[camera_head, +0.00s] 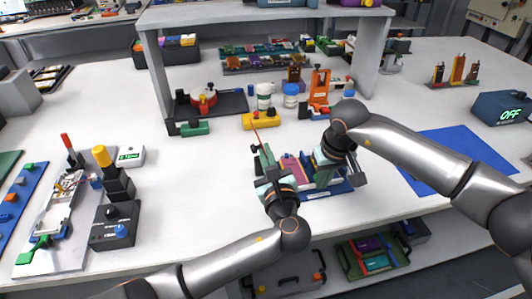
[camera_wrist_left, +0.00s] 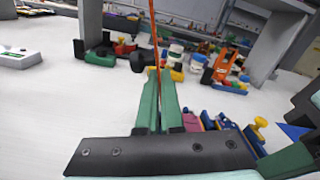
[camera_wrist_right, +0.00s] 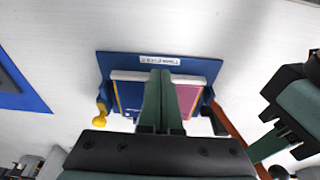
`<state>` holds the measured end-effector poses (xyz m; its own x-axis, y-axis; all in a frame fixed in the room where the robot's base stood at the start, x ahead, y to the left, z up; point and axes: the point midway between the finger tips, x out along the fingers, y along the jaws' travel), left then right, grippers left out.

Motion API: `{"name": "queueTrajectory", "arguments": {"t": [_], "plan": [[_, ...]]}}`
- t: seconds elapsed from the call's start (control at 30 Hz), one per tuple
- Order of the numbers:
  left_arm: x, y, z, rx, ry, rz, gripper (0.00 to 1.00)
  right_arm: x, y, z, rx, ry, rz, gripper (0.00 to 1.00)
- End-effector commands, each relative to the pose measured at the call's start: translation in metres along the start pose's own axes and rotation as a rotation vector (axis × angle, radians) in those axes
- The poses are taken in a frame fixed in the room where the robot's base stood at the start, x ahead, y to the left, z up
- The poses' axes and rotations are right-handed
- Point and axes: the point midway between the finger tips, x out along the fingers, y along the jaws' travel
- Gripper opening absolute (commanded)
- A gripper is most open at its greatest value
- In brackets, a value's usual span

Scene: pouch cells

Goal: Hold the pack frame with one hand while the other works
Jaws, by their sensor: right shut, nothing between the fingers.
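The blue pack frame (camera_wrist_right: 205,66) lies on the white table between my grippers, with a label on one edge, a pink-purple pouch cell (camera_wrist_right: 188,98) and a yellow knob (camera_wrist_right: 101,112) at one side. It shows partly behind my grippers in the head view (camera_head: 340,190). My right gripper (camera_wrist_right: 160,75) is shut and empty, its fingers over the middle of the frame in the picture; contact cannot be told. My left gripper (camera_wrist_left: 156,75) is at the frame's left side, its fingers closed on a thin orange-red rod (camera_wrist_left: 153,30) that sticks out past the tips.
A yellow block (camera_head: 262,121), white jars (camera_head: 264,95) and an orange stand (camera_head: 319,88) stand behind the frame under a grey shelf (camera_head: 155,75). A blue mat (camera_head: 440,150) lies at right. A black box with knobs (camera_head: 115,228) is at left.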

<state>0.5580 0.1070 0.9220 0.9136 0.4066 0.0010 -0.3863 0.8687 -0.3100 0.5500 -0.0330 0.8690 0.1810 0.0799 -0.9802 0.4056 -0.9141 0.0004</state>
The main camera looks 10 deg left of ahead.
Motion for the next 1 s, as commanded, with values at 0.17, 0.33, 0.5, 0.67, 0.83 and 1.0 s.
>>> {"name": "queueTrajectory", "arguments": {"t": [0.17, 0.33, 0.5, 0.67, 0.83, 1.0], "plan": [[-0.001, 0.000, -0.001, 0.001, 0.003, 0.000, 0.00, 0.000, 0.000, -0.007, 0.001, 0.005, 0.000, 0.00], [-0.001, 0.000, -0.001, 0.001, 0.004, 0.000, 0.00, -0.002, 0.000, -0.008, 0.000, 0.005, -0.001, 0.00], [-0.001, 0.000, -0.002, 0.001, 0.004, -0.001, 0.00, -0.014, 0.000, -0.008, -0.001, 0.005, -0.001, 0.00], [-0.001, 0.000, -0.002, 0.001, 0.004, -0.001, 0.00, -0.027, 0.000, -0.007, 0.000, 0.004, -0.001, 0.00], [-0.001, 0.000, -0.002, 0.001, 0.004, -0.001, 0.00, -0.040, 0.000, -0.006, 0.000, 0.003, 0.000, 0.00], [-0.001, 0.000, -0.002, 0.001, 0.004, -0.002, 0.00, -0.054, 0.000, -0.005, 0.000, 0.003, -0.001, 0.00]]}}
